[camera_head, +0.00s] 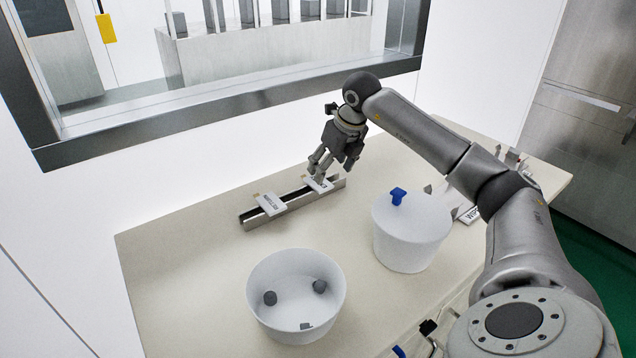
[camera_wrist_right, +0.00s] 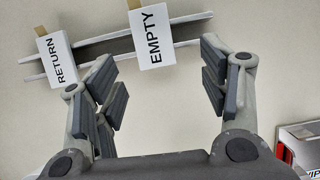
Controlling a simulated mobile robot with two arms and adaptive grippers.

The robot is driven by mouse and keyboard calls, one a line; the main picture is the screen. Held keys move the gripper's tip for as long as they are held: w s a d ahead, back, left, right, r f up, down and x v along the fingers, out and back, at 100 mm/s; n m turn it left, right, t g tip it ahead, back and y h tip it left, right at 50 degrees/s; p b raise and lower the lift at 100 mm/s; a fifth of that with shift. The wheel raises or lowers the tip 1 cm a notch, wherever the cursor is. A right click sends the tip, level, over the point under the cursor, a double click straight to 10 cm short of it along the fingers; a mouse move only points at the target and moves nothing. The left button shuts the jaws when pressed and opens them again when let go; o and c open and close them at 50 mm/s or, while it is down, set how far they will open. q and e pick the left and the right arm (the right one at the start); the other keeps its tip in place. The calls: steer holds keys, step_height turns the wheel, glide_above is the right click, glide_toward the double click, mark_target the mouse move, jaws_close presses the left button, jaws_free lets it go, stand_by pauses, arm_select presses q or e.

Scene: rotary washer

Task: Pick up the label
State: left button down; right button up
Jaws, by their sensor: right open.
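The white label reading EMPTY (camera_wrist_right: 154,40) hangs from a metal rail (camera_wrist_right: 100,50) in the right wrist view. A second label reading RETURN (camera_wrist_right: 58,60) hangs to its left on the same rail. In the head view the rail (camera_head: 247,219) lies on the table, with the RETURN label (camera_head: 271,204) and the EMPTY label (camera_head: 321,185) on it. My right gripper (camera_head: 318,172) is right at the EMPTY label, partly covering it. In the wrist view my right gripper (camera_wrist_right: 160,78) is open, with the EMPTY label between and beyond its fingers. My left gripper is not in view.
An open white tub (camera_head: 262,318) with dark pieces inside stands at the table's front. A framed window (camera_head: 200,115) is behind. The table's left part (camera_head: 175,255) is clear.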

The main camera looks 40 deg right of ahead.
mark_target(323, 186)
steer(key=x, duration=0.1)
steer(key=p+x, duration=0.1)
steer(key=x, duration=0.1)
steer(key=a+x, duration=0.1)
steer(key=x, duration=0.1)
steer(key=shift+w+p, duration=0.1)
steer(key=shift+p, duration=0.25)
steer(key=shift+w+d+f, duration=0.1)
steer(key=shift+d+f, duration=0.05)
steer(key=c, duration=0.8)
